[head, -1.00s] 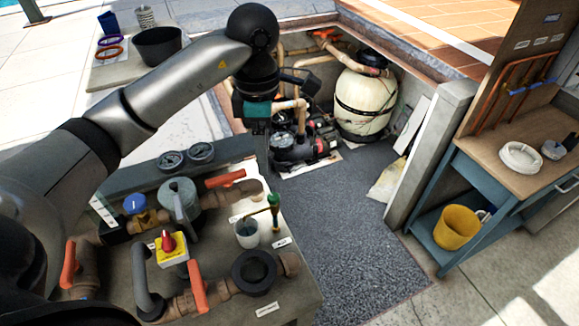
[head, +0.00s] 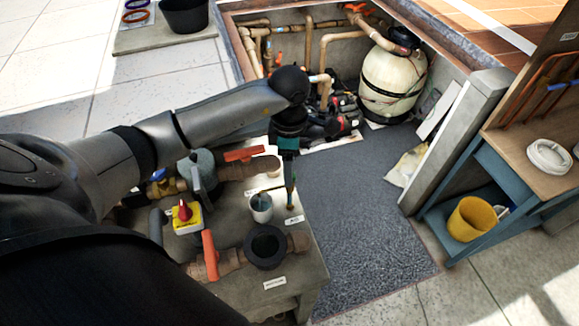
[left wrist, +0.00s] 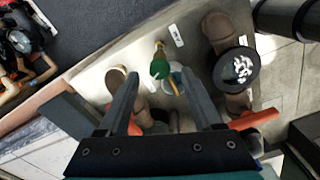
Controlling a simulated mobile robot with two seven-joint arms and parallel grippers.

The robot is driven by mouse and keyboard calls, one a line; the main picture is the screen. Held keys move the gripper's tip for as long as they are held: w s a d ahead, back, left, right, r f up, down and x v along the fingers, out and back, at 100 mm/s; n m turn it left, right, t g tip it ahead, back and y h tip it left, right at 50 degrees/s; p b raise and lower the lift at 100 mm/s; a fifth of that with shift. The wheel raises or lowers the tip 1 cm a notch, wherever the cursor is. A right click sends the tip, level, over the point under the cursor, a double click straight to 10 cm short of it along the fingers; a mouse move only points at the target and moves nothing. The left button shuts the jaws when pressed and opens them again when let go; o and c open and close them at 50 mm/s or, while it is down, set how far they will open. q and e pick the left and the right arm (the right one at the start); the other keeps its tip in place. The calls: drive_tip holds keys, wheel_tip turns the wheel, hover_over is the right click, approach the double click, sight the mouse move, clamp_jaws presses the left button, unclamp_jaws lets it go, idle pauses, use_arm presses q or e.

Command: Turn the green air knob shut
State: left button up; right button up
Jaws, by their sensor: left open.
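The green air knob (left wrist: 159,69) sits on a small brass fitting in the left wrist view, just beyond my fingertips and between them in the picture. In the head view my left gripper hides most or all of it. My left gripper (head: 290,203) points down over the right side of the valve bench (head: 312,262). Its two fingers stand apart with nothing held between them, as the left wrist view (left wrist: 158,78) shows. I cannot tell exactly how high the fingertips are above the knob. My right gripper is not in view.
A small grey cup (head: 261,209) stands just left of the gripper. Orange valve handles (head: 210,255), a red switch on a yellow box (head: 187,216) and a black round fitting (head: 265,247) crowd the bench. Dark floor matting (head: 365,225) lies clear to the right.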

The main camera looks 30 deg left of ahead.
use_arm(q)
drive_tip(key=shift+f, duration=0.95)
clamp_jaws()
